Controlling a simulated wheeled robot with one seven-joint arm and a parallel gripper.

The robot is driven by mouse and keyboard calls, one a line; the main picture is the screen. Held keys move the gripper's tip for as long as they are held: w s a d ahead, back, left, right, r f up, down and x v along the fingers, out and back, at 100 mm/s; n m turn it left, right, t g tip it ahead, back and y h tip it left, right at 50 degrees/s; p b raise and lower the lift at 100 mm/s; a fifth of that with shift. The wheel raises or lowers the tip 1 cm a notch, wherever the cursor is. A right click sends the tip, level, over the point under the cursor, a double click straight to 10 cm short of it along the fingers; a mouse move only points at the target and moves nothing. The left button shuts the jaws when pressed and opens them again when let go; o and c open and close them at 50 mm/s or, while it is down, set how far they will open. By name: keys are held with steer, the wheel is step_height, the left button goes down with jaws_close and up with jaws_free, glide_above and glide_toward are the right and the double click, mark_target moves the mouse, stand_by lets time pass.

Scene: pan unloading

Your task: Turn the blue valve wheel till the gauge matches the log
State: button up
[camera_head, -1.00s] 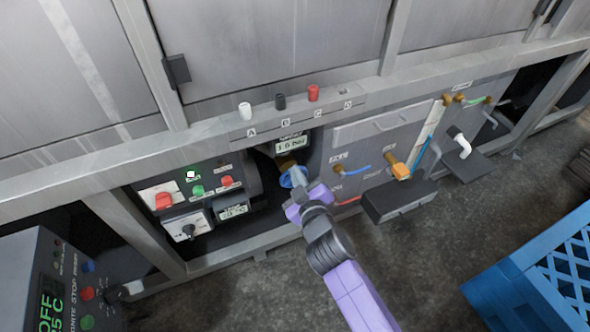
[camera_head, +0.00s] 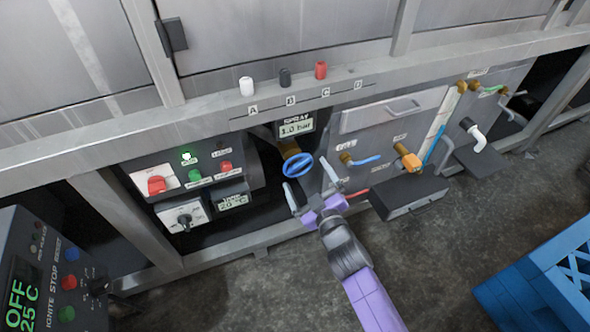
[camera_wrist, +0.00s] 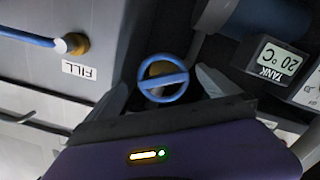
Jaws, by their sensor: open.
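The blue valve wheel (camera_head: 297,165) sits on a brass stem below the spray gauge (camera_head: 296,127), whose display reads 1.0 bar. My gripper (camera_head: 309,184) is open and empty, just in front of and below the wheel, its two fingers spread. The wheel seems clear of both fingers. In the wrist view the wheel (camera_wrist: 163,81) shows whole, with its crossbar, between the open fingers (camera_wrist: 166,92). No log shows in either view.
A control panel with a red switch (camera_head: 157,185) and a tank display (camera_head: 233,201) is left of the wheel. A blue crate (camera_head: 535,283) stands lower right.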

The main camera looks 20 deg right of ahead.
mark_target(297, 162)
steer(key=shift+w+a+r+t+y, duration=0.1)
steer(key=shift+a+r+t+y, duration=0.15)
steer(key=shift+y, duration=0.25)
steer(key=shift+w+r+n, duration=0.1)
steer(key=shift+w+n, duration=0.2)
steer(key=shift+w, duration=3.55)
steer(key=c, duration=1.4)
steer(key=shift+o, duration=0.2)
steer(key=shift+m, duration=0.4)
steer(key=o, duration=1.4)
steer(key=shift+c, duration=0.2)
steer(key=shift+s, duration=0.1)
